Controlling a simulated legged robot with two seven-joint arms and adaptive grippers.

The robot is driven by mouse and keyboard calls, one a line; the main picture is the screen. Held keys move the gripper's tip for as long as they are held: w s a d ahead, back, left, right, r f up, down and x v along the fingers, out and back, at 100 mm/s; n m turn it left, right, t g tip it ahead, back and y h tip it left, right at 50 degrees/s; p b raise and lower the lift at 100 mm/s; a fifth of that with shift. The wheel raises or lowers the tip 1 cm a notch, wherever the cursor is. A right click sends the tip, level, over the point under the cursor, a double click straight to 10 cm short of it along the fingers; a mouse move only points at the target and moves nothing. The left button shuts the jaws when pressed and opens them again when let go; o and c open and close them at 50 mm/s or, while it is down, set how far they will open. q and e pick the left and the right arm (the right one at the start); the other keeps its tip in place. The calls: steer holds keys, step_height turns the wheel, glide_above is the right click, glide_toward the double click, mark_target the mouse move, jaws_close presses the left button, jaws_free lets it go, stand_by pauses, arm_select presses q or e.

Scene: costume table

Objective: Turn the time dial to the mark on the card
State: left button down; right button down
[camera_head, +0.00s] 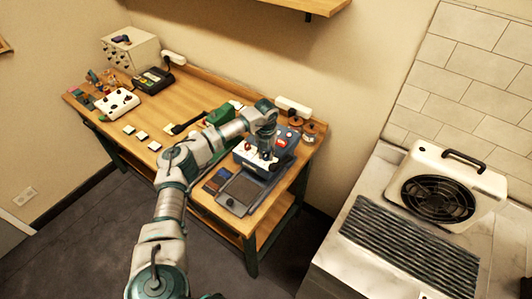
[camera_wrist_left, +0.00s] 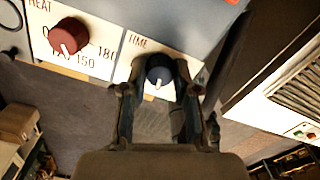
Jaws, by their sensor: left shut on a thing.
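The blue-grey time dial (camera_wrist_left: 158,76) with a pale pointer line sits on a white panel marked TIME (camera_wrist_left: 136,42) in the left wrist view. Its pointer faces roughly down in that picture. My left gripper (camera_wrist_left: 158,84) is shut on the dial, one finger on each side. In the head view, my left gripper (camera_head: 266,145) reaches down to the front of the grey press machine (camera_head: 252,160); the dial is too small to make out there. A red dial (camera_wrist_left: 68,36) marked HEAT is left of the time dial. I cannot make out a separate card with a mark.
A fan unit (camera_head: 447,186) stands on the counter at the right.

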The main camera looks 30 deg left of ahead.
mark_target(266, 154)
arm_select(q)
steer(key=shift+w+r+n, duration=0.15)
steer(key=shift+r+n, duration=0.05)
steer(key=shift+n, duration=0.6)
steer(key=c, duration=0.9)
jaws_free()
steer(key=shift+o, duration=0.2)
steer(key=shift+a+f, duration=0.1)
steer(key=shift+f, duration=0.1)
step_height(266, 154, up, 12)
steer(key=shift+w+a+f, duration=0.1)
